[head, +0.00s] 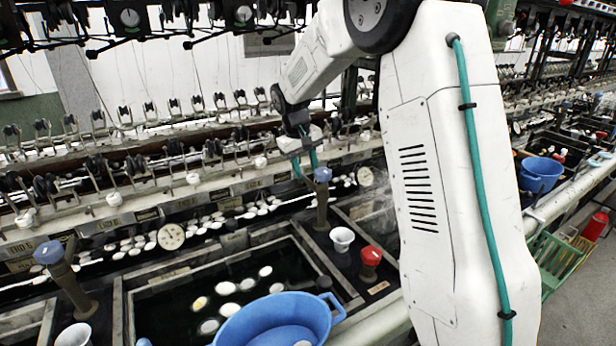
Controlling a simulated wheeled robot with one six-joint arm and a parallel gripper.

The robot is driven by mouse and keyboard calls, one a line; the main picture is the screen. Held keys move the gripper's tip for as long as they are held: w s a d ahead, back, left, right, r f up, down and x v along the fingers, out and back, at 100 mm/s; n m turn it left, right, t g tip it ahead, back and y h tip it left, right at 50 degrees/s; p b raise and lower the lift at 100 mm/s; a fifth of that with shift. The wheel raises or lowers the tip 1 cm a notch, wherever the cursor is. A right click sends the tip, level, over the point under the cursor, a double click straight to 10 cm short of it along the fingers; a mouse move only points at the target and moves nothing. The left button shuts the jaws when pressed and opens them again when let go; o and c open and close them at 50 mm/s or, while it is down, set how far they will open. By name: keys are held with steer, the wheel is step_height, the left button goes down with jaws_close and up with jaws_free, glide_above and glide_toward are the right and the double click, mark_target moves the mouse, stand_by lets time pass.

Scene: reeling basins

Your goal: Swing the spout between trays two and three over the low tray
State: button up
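A brown upright spout post (322,205) with a blue cap stands on the divider at the far right corner of a dark water tray (133,305) holding white cocoons. A similar blue-capped spout (68,280) stands at the left, tilted in the picture. I cannot tell which of them is between trays two and three, nor which way each outlet points. My gripper (305,166) hangs just above and left of the nearer-centre blue cap. Whether a finger touches the cap is unclear.
A blue basin (275,325) sits at the tray's front. A white cup (342,238) and a red-topped pot (370,262) stand right of the post. Machine rails with several reels run behind. My arm hides the trays at centre right.

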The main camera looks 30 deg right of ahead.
mark_target(309, 181)
steer(key=shift+d+f, duration=0.2)
steer(key=shift+f, duration=0.65)
steer(key=shift+d+f, duration=0.15)
steer(key=shift+f, duration=0.7)
steer(key=shift+c, duration=0.4)
jaws_close()
